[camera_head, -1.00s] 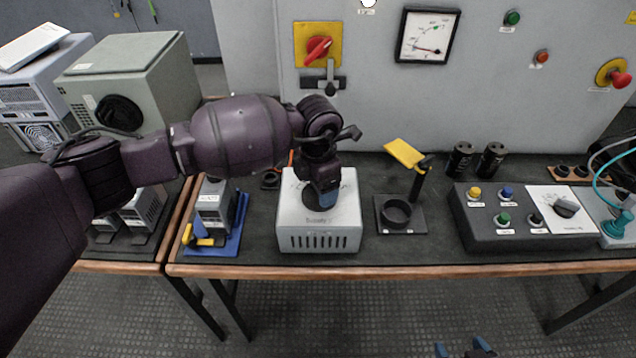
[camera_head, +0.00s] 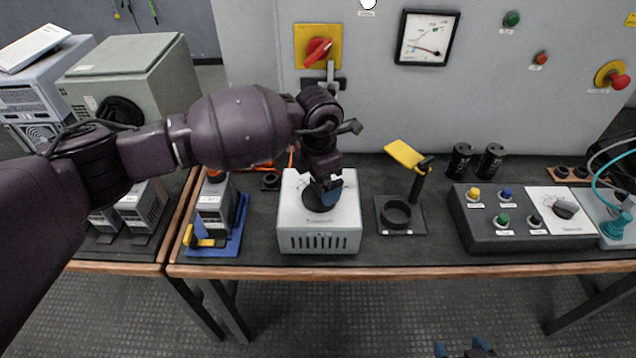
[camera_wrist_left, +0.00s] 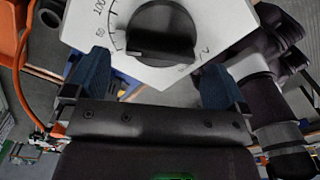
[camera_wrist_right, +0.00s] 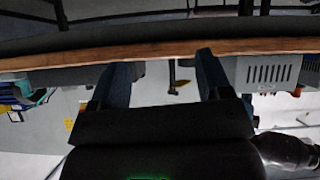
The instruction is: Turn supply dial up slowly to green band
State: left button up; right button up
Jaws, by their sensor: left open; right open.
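The supply box (camera_head: 340,243) is a light grey vented case on the bench. Its round black dial (camera_head: 315,197) is on top, partly hidden by my left gripper (camera_head: 327,188). In the left wrist view the dial (camera_wrist_left: 160,32) shows a raised grip bar and printed scale marks. My left gripper is open over the dial, its blue fingers wide to either side and gripping nothing. The wall meter (camera_head: 427,38) has a green band at upper right; its red needle points lower right, below the band. My right gripper (camera_head: 465,349) is open and empty in front of the bench.
A black ring holder with a yellow flag (camera_head: 404,154) stands right of the box. Further right is a button console (camera_head: 475,232). A blue stand (camera_head: 232,240) with a grey unit is to the left. The bench's wooden front edge (camera_head: 400,268) runs below.

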aim_at(318, 187)
pick_arm(q)
notch_tip(318, 187, up, 9)
jog(key=p, duration=0.1)
pick_arm(e)
jog(key=shift+s+r, duration=0.1)
jog(key=shift+s, duration=0.25)
pick_arm(q)
jog(key=shift+f, duration=0.1)
pick_arm(e)
jog(key=shift+w+r, duration=0.3)
jog(key=shift+w, duration=0.1)
jog(key=shift+s+d+f, duration=0.15)
jog(key=shift+s, duration=0.25)
jog(key=shift+w, duration=0.1)
dwell(0.4)
jog(key=shift+w, duration=0.25)
